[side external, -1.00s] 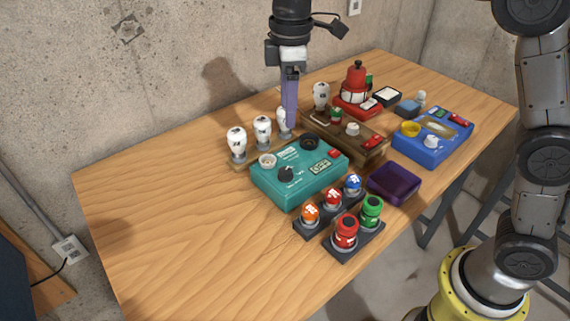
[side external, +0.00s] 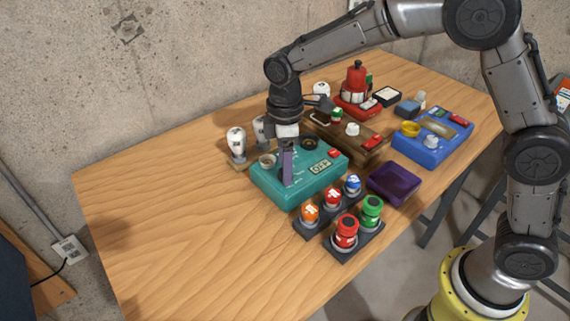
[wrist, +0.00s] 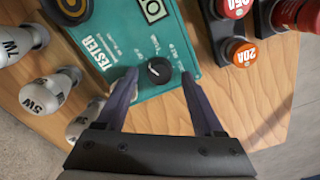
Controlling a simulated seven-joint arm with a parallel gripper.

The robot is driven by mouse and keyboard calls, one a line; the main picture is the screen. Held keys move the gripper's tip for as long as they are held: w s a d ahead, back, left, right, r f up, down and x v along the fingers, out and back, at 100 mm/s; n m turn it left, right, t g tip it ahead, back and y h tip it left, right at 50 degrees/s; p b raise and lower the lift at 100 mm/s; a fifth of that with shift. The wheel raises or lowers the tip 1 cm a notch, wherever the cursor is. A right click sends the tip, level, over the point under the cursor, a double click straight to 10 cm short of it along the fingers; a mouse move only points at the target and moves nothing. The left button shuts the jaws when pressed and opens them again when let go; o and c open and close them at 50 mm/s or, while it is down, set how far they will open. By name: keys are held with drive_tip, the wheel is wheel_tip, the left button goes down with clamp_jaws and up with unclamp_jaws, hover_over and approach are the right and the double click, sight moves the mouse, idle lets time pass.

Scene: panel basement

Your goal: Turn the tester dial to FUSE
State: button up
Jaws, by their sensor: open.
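The teal tester box (side external: 262,184) stands on the wooden table, with "TESTER" printed on it and a small display (side external: 320,168) that appears to read OFF. Its black dial (wrist: 158,70) shows in the wrist view with a short white pointer mark toward the upper left. The labels around the dial are too small to read surely. My gripper (wrist: 160,74) is open, its two purple fingers pointing down on either side of the dial, with a gap on each side. In the side view my gripper (side external: 287,180) hides the dial.
Bulbs (side external: 237,143) stand behind the tester. Orange, red, blue and green fuses (side external: 333,198) sit in dark holders in front. A purple box (side external: 394,183), a brown box (side external: 375,143) and a blue box (side external: 432,150) lie right. The table's left side is clear.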

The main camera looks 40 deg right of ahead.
drive_tip(key=shift+f, duration=0.3)
clamp_jaws()
drive_tip(key=shift+m, duration=0.3)
drive_tip(key=m, duration=0.4)
drive_tip(key=shift+m, duration=2)
